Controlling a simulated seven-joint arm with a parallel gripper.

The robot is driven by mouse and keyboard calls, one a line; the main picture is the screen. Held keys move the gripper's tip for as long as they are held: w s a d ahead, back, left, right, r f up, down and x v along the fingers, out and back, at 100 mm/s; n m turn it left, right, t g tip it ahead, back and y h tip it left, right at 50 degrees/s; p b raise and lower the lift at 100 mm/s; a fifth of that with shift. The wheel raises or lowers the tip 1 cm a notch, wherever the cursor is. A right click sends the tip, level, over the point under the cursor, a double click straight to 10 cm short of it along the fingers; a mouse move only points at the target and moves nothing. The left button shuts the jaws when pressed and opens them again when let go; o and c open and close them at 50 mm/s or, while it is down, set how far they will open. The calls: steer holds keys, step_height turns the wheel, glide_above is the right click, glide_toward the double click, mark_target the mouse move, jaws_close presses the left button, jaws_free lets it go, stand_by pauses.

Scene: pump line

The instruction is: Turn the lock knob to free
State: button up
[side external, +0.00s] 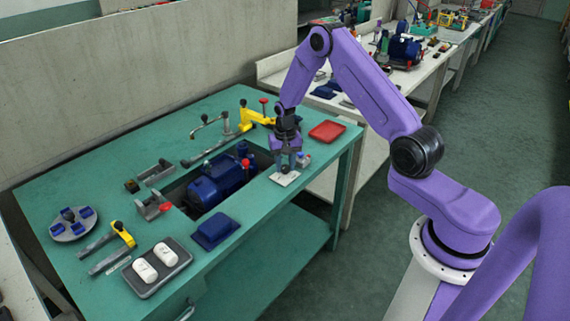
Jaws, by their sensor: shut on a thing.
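My gripper (285,166) points straight down at the right end of the green bench, over a small pale plate (287,179). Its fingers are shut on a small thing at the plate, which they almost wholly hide. From its place it appears to be the lock knob, but its shape and which way it is turned cannot be made out. A small grey block with a blue top (303,159) is just right of the fingers.
A blue pump (215,181) sits in the bench's cut-out, left of my gripper. A yellow clamp (254,118) stands behind, and a red tray (327,131) lies behind right. A blue tray (214,231), a grey tray (153,283) and a round plate (64,232) are further left.

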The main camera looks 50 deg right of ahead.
mark_target(285, 167)
steer(key=shift+m, duration=0.5)
steer(key=o, duration=1)
steer(key=shift+o, duration=0.2)
steer(key=shift+r, duration=0.15)
step_height(285, 167, up, 17)
steer(key=shift+r, duration=0.1)
